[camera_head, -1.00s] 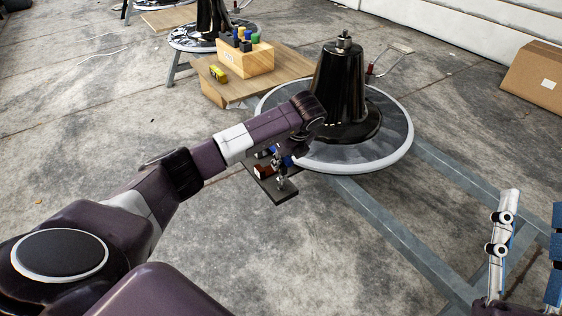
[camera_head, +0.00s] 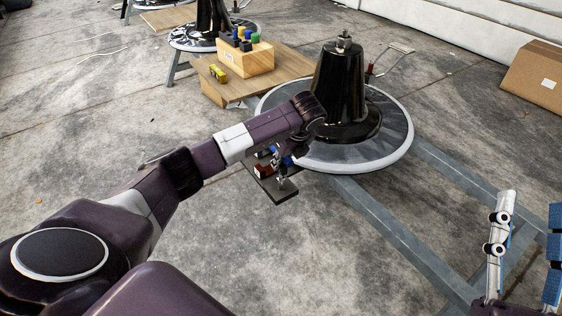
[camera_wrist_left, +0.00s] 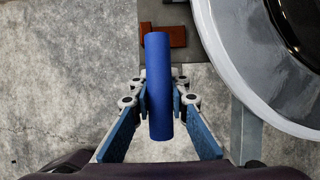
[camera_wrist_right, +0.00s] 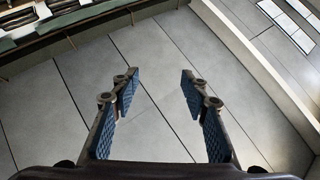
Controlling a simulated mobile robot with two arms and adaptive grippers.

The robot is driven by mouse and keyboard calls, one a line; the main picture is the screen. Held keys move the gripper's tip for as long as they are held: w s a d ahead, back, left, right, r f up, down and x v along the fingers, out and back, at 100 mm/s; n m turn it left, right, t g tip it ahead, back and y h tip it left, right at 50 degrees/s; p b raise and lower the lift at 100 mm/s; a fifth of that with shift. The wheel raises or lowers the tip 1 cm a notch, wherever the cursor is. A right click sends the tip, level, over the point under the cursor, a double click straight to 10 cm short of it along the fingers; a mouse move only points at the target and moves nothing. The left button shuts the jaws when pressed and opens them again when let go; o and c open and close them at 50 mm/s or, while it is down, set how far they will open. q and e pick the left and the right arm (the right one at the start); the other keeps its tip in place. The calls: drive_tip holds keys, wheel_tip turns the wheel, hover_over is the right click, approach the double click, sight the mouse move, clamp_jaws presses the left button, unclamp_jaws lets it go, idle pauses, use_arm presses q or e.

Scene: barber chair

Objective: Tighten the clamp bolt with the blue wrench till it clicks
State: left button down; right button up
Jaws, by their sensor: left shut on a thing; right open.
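The blue wrench shows as a blue round handle (camera_wrist_left: 158,85) in the left wrist view. My left gripper (camera_wrist_left: 159,98) is shut on it, one finger on each side. The wrench's working end is not visible. In the head view my left gripper (camera_head: 278,160) is over a small dark plate (camera_head: 285,194) beside the round chair base, partly hidden by my arm. I cannot make out the clamp bolt. My right gripper (camera_head: 527,250) is open and empty at the right edge; its spread fingers also show in the right wrist view (camera_wrist_right: 160,88).
A red-brown block (camera_wrist_left: 178,36) lies on the plate. The chair base (camera_head: 398,150) carries a black column (camera_head: 340,85). A wooden table (camera_head: 284,68) holds a wooden block with coloured pieces (camera_head: 246,62) and a yellow object (camera_head: 217,73). A cardboard box (camera_head: 536,80) stands right.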

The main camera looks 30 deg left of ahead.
drive_tip(key=shift+s+r, duration=0.2)
use_arm(q)
drive_tip(key=shift+f, duration=0.1)
use_arm(e)
drive_tip(key=shift+s+r, duration=0.1)
drive_tip(key=shift+r, duration=0.05)
use_arm(q)
drive_tip(key=shift+f, duration=0.2)
use_arm(e)
drive_tip(key=shift+s+r+t+y, duration=0.3)
drive_tip(key=shift+r+t+y, duration=0.1)
drive_tip(key=shift+r+t, duration=0.15)
use_arm(q)
drive_tip(key=shift+f+b, duration=0.3)
drive_tip(key=shift+b, duration=0.05)
use_arm(e)
drive_tip(key=shift+s+d+r+t, duration=0.1)
drive_tip(key=shift+s+r+t, duration=0.15)
drive_tip(key=shift+s+r, duration=0.3)
drive_tip(key=shift+w+f, duration=0.1)
